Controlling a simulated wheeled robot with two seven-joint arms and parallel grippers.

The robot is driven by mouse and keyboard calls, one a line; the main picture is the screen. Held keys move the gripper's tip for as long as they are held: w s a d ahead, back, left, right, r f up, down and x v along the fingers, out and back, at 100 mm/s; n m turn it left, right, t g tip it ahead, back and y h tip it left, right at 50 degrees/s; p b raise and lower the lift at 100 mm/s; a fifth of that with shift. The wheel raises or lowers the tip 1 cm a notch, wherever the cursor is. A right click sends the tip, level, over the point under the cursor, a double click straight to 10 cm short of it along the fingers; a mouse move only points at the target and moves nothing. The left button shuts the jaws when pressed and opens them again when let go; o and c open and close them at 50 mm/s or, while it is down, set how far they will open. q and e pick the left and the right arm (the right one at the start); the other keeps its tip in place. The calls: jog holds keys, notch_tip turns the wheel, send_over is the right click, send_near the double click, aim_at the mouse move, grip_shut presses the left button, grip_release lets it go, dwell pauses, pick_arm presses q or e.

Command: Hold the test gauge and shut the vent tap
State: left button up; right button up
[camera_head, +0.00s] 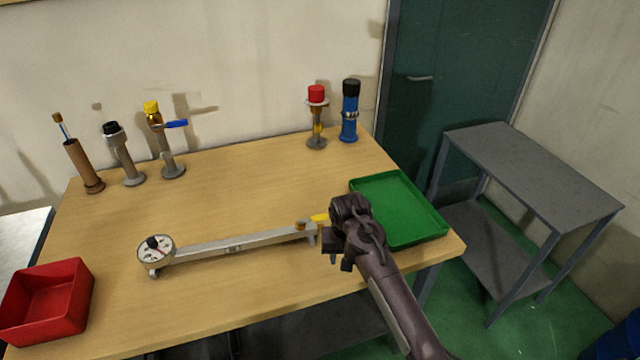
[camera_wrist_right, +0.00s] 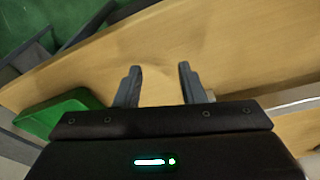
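The test gauge (camera_head: 156,248) has a round white dial with a black centre and stands at the left end of a long grey metal bar (camera_head: 235,244) on the table. The vent tap's yellow lever (camera_head: 320,218) shows at the bar's right end, partly hidden behind my right gripper. My right gripper (camera_head: 329,240) is just right of that end; whether it touches the tap cannot be told. In the right wrist view, its two fingers (camera_wrist_right: 159,75) are apart with only table seen between them. My left gripper is not in view.
A green tray (camera_head: 432,222) lies right of my right arm, and a red bin (camera_head: 50,305) is at the front left. Several upright fittings stand along the back, including a yellow-capped one with a blue lever (camera_head: 165,140) and a blue one (camera_head: 350,112).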

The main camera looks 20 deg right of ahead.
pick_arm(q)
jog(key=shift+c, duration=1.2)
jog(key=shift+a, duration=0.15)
pick_arm(e)
jog(key=w+a+r+m+g, duration=0.1)
jog(key=w+r+m, duration=0.2)
jog(key=w+r, duration=0.9)
jog(key=shift+w+a+m+g+y, duration=0.3)
jog(key=shift+w+m+g, duration=0.1)
jog(key=shift+w, duration=0.65)
